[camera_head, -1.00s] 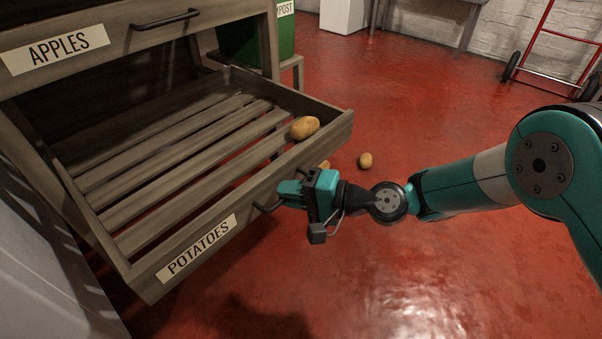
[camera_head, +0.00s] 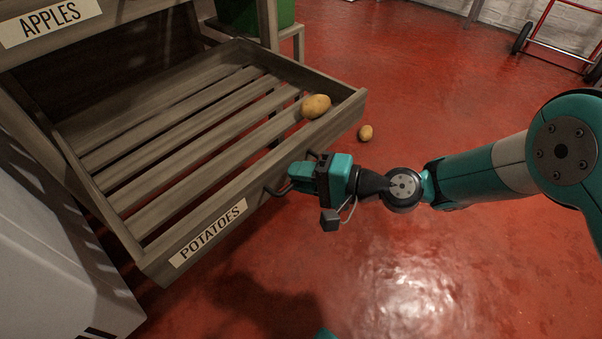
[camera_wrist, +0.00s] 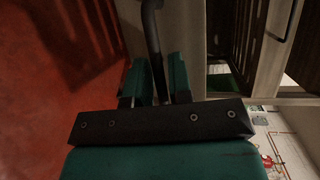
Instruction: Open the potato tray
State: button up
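The potato tray (camera_head: 192,232) is a slatted wooden drawer labelled POTATOES, pulled far out of the wooden rack. Its dark bar handle (camera_head: 272,189) is on the front board. My gripper (camera_head: 293,180) is at this handle from the front. In the wrist view, the handle bar (camera_wrist: 152,35) runs between the two teal fingers of my gripper (camera_wrist: 157,78), which are closed around it. One potato (camera_head: 316,106) lies in the tray's front right corner. Another potato (camera_head: 365,132) lies on the floor beyond the tray.
The drawer labelled APPLES (camera_head: 95,30) sits above the tray. A white box-like unit (camera_head: 60,250) is at the lower left. A red hand truck (camera_head: 560,45) stands far right. The red floor in front is clear.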

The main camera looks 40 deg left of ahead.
jog(key=shift+d, duration=0.1)
jog(key=p+v, duration=0.7)
jog(key=v, duration=1)
jog(key=shift+w+d, duration=0.1)
